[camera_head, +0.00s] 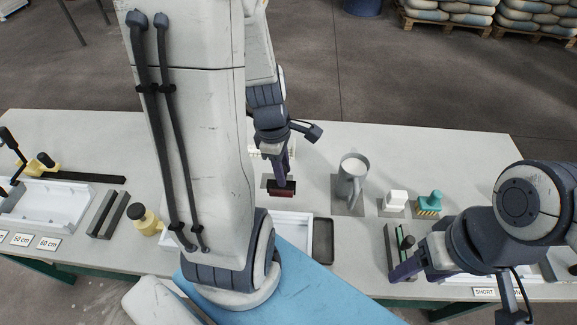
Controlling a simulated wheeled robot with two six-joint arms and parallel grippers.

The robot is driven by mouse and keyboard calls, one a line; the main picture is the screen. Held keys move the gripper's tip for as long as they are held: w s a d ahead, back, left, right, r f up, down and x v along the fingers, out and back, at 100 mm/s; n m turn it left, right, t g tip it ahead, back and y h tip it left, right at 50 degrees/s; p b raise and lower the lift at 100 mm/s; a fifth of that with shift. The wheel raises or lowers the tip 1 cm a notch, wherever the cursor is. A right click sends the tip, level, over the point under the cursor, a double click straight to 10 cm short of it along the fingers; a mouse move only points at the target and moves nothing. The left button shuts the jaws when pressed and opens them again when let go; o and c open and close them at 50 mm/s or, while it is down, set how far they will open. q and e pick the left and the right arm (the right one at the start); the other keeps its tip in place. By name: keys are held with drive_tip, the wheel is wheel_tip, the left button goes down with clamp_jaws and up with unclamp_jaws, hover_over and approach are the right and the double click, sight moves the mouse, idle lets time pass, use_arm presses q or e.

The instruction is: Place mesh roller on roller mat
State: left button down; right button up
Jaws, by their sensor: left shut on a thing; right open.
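My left gripper (281,180) points down over the far middle of the table, shut on a dark red piece (283,189) that looks like the mesh roller's handle. A pale toothed part, perhaps the roller's head (256,154), shows behind the gripper, partly hidden by it. A small grey mat (266,181), probably the roller mat, lies under and beside the gripper. I cannot tell whether the roller touches it. My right gripper (402,268) is open at the right front, low beside a tray with dark bars; one finger shows clearly.
A grey jug (352,180), a white block (395,200) and a teal-handled tool (428,203) stand right of the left gripper on grey mats. A white tray (289,228) and a dark tray (323,241) lie nearer. My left arm hides the middle-left.

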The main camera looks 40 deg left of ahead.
use_arm(q)
drive_tip(key=w+a+f+p, duration=0.4)
drive_tip(key=w+a+f, duration=0.4)
drive_tip(key=f, duration=0.3)
drive_tip(key=shift+a, duration=0.35)
drive_tip(key=shift+f, duration=0.15)
drive_tip(key=c, duration=0.5)
unclamp_jaws()
drive_tip(key=shift+c, duration=0.2)
